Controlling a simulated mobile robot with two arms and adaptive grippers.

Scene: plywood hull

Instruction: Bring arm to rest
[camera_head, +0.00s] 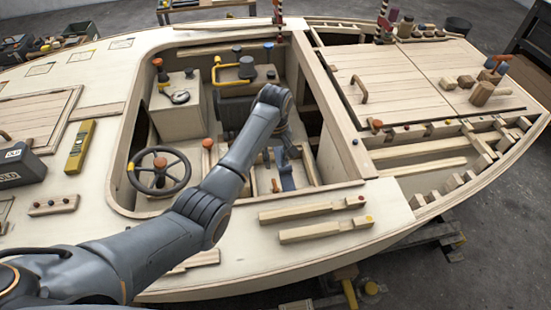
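My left arm comes in from the lower left, crosses the hull's side deck and bends down at its far end into the open cockpit. My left gripper (284,172) points down inside the cockpit, right of the steering wheel (159,171). It is small and partly covered by my own wrist, so I cannot see whether its fingers are apart. I see nothing clearly held in it. My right gripper is not in view.
The plywood hull (330,268) fills the view. The cockpit rim surrounds the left gripper. Two wooden bars (325,231) lie on the near side deck. A yellow level (79,147) and a dark box (20,166) lie at the left. Blocks and a mallet (481,94) lie at the right.

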